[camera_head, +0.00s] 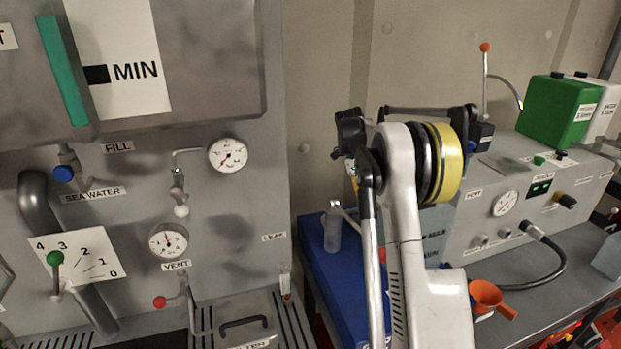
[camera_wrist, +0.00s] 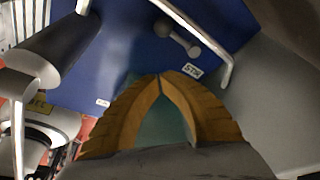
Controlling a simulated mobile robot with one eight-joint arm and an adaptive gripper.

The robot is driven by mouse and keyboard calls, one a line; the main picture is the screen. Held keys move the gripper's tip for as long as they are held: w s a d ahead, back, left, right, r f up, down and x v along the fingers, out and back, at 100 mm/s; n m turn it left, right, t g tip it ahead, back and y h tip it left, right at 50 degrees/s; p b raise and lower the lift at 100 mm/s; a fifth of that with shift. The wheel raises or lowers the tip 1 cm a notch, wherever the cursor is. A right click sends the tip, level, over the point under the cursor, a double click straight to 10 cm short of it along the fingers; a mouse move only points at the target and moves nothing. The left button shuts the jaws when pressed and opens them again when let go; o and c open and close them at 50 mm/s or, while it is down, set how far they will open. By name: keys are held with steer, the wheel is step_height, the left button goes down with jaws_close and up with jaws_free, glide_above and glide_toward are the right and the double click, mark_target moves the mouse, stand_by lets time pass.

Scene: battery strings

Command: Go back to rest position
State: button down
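My gripper (camera_wrist: 160,76) shows in the wrist view as two ribbed yellow fingers. Their tips meet at the top, and I see nothing held between them. A teal surface (camera_wrist: 161,128) shows through the gap between the fingers, behind them. The gripper points toward a blue surface (camera_wrist: 125,55). In the head view my arm stands raised and bent in front of the bench; the gripper's fingers cannot be made out there.
A gauge panel (camera_head: 235,225) stands left.

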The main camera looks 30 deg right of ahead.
steer(key=shift+r, duration=0.1)
steer(key=a+r+n+t, duration=0.1)
steer(key=a+r+n, duration=0.1)
steer(key=a+r, duration=0.1)
steer(key=s+a+r+n+t, duration=0.1)
steer(key=a+r+n, duration=0.1)
steer(key=a, duration=0.3)
steer(key=s+a+r+n, duration=0.1)
steer(key=a+r+n, duration=0.2)
steer(key=a+n, duration=0.1)
steer(key=shift+s+a+r+t, duration=0.25)
steer(key=shift+a+r+t, duration=0.1)
steer(key=shift+t, duration=0.05)
steer(key=s+a+r+n+t, duration=0.2)
steer(key=s+a+n, duration=0.4)
steer(key=a, duration=0.2)
steer(key=s+a+r+n+t, duration=0.1)
steer(key=s+a+n+t, duration=0.1)
steer(key=s+a+n, duration=0.5)
steer(key=s+a+f+n+t+y, duration=0.2)
steer(key=s+a+f+n+t, duration=0.15)
steer(key=s+a+n, duration=0.35)
step_height(320, 180, down, 8)
steer(key=a+n+b, duration=0.1)
steer(key=a+b, duration=0.1)
steer(key=b, duration=0.4)
steer(key=shift+a+b, duration=0.2)
steer(key=shift+b, duration=0.2)
steer(key=shift+s+f, duration=0.1)
